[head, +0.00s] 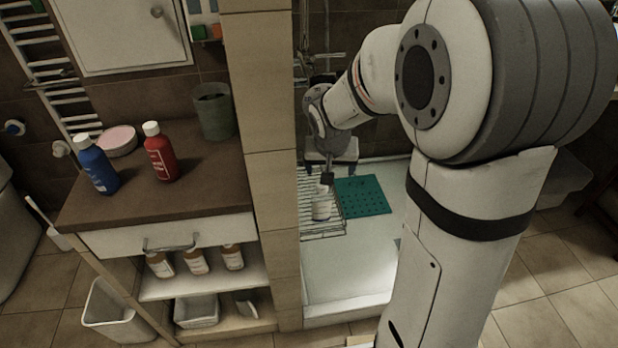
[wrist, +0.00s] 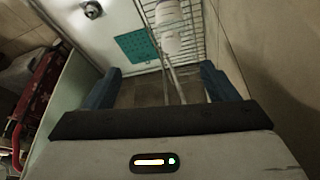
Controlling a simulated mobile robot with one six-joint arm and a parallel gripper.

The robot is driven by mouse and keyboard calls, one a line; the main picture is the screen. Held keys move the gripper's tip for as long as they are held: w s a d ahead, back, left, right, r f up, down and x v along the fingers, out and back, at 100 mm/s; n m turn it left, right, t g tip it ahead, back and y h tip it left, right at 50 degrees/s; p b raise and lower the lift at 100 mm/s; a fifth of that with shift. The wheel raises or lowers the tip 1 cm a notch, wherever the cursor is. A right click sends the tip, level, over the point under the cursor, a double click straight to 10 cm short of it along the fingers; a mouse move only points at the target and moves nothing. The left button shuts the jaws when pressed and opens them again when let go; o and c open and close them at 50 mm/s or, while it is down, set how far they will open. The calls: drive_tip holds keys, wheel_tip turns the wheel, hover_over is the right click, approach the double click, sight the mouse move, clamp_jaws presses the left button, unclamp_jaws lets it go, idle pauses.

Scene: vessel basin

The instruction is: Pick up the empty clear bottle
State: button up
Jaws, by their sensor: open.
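A pale, whitish bottle (head: 321,203) stands on a wire rack (head: 322,232) over the white basin. It looks whitish rather than plainly clear, and I cannot tell whether it is empty. In the wrist view the bottle (wrist: 169,28) is at the top, right of centre, beyond my fingertips. My gripper (wrist: 160,72) is open, with its two blue-grey fingers wide apart and nothing between them. In the head view my gripper (head: 327,176) is close to the top of the bottle, and its fingers are small and partly hidden there.
A green mat (head: 362,196) lies in the basin right of the rack. A tiled pillar (head: 272,170) stands close on the left. Beyond it, a brown counter (head: 205,200) holds a blue bottle (head: 97,166) and a red bottle (head: 159,153). Small brown bottles (head: 196,262) stand on the shelf below.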

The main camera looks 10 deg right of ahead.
sight(322, 190)
drive_tip(key=shift+m, duration=0.3)
drive_tip(key=x, duration=0.3)
drive_tip(key=a+b+x, duration=0.1)
drive_tip(key=x, duration=0.2)
drive_tip(key=w+b+x, duration=0.1)
drive_tip(key=x, duration=0.2)
drive_tip(key=shift+w+a+f, duration=0.2)
drive_tip(key=shift+a, duration=0.1)
drive_tip(key=b+x, duration=0.1)
drive_tip(key=x, duration=0.6)
drive_tip(key=shift+f+b, duration=0.2)
drive_tip(key=shift+b, duration=0.1)
drive_tip(key=shift+c, duration=0.6)
drive_tip(key=shift+r, duration=0.1)
drive_tip(key=c, duration=1.3)
